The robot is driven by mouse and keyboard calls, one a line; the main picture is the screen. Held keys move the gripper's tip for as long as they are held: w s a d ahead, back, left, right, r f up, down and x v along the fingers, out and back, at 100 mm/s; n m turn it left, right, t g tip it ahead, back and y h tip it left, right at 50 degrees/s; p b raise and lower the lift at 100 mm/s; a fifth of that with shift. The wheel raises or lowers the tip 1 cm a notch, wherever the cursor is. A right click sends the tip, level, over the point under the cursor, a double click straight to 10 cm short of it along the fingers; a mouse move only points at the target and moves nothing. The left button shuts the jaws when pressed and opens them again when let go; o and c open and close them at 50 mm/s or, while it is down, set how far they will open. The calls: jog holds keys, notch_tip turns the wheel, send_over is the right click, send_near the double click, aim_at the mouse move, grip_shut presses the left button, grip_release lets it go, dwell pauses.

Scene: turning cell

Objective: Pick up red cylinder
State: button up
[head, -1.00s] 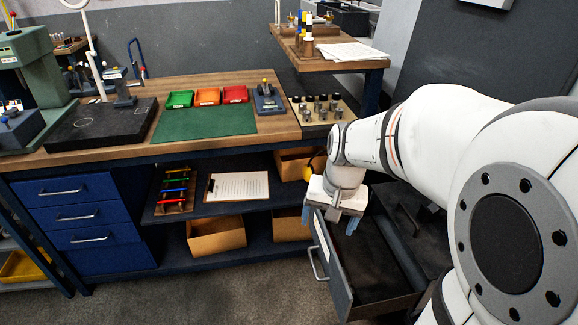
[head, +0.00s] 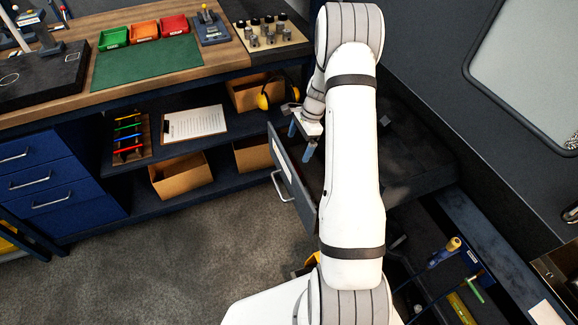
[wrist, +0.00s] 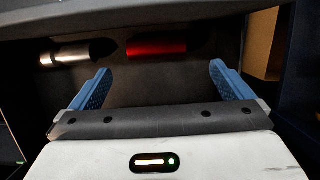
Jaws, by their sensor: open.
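The red cylinder (wrist: 157,47) lies on its side on the dark drawer floor in the wrist view, ahead of and between my gripper's fingers, apart from them. My gripper (wrist: 160,84) is open and empty, with blue fingertips spread wide. In the head view my gripper (head: 298,143) hangs over the open drawer (head: 292,178) beside its front panel. The red cylinder cannot be made out in the head view; my arm covers much of the drawer.
A silver cylinder with a dark end (wrist: 72,55) lies left of the red one. The bench shelf (head: 215,155) holds a clipboard (head: 194,123), cardboard boxes (head: 181,177) and yellow earmuffs (head: 265,101). Another open drawer at lower right holds a yellow level (head: 461,309) and other tools.

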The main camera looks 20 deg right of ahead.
aim_at(293, 162)
jog(key=x, duration=0.5)
jog(key=p+x, duration=0.1)
jog(key=x, duration=0.2)
jog(key=shift+s, duration=0.3)
jog(key=c, duration=1.1)
